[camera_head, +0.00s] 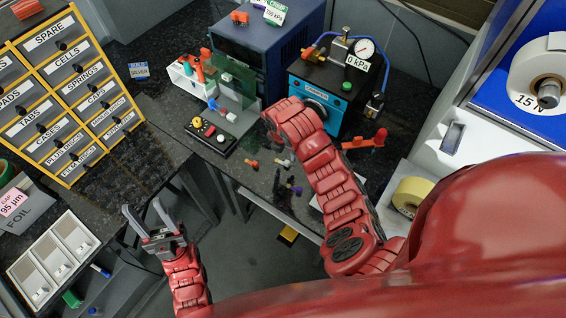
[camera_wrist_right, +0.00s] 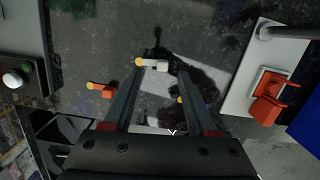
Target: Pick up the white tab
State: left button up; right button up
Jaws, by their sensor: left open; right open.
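The white tab (camera_wrist_right: 158,65) is a small white piece with a round yellow end. In the right wrist view it lies on the dark bench just beyond my right gripper (camera_wrist_right: 161,73), close to the left fingertip; I cannot tell whether they touch. In the head view the white tab (camera_head: 285,163) lies near the front of the bench. My right gripper is open with nothing held; in the head view its fingers are not clear under the arm. My left gripper (camera_head: 143,207) is open and empty, away from the bench pieces, near the white bin tray (camera_head: 52,262).
A red piece with a yellow end (camera_wrist_right: 100,90) lies left of my right fingers. Dark pieces lie near them, partly hidden. A black button box (camera_head: 212,136) stands left, a red clamp (camera_head: 366,140) right, and a blue gauge unit (camera_head: 320,85) behind.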

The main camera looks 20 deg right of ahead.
aim_at(287, 162)
jog(key=shift+s+f+p, duration=0.15)
jog(key=shift+f+p, duration=0.25)
jog(key=shift+p, duration=0.2)
jog(key=f+p, duration=0.1)
jog(key=f, duration=0.2)
jog(key=shift+d+f+p, duration=0.1)
jog(key=shift+d+p, duration=0.1)
jog(key=shift+p, duration=0.2)
jog(key=shift+f, duration=0.75)
grip_shut()
